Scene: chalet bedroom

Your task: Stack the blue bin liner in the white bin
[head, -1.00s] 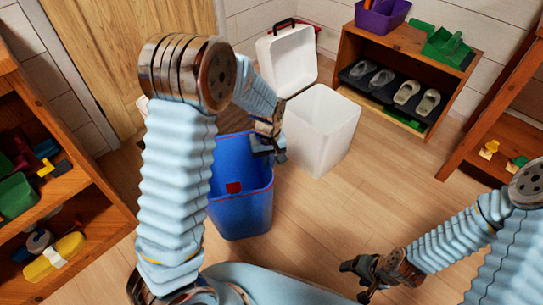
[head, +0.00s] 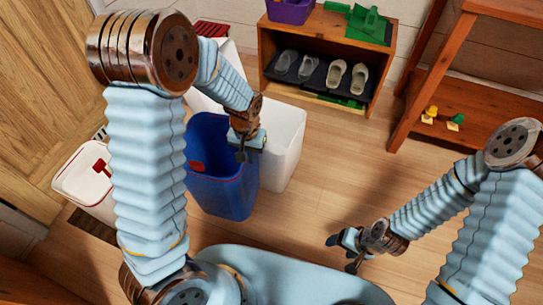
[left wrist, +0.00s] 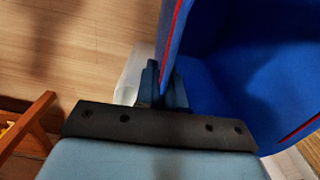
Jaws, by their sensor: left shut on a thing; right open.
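The blue bin liner (head: 222,185) is an open-topped tub with a red mark inside, standing upright. My left gripper (head: 246,148) is shut on its rim at the right side; the left wrist view shows the fingers (left wrist: 163,88) clamped on the red-edged blue wall (left wrist: 215,60). The white bin (head: 284,145) is open-topped and stands just behind and right of the liner, which hides its left part. The liner is beside the bin, not inside it. I cannot tell whether the liner touches the floor. My right gripper (head: 345,248) is open and empty at lower right.
A white container with a red piece (head: 85,182) stands at left, partly behind my left arm. A low wooden shoe rack (head: 327,30) holds shoes and has a purple bin (head: 290,10) on top. A wooden shelf (head: 480,85) stands right. Floor between is clear.

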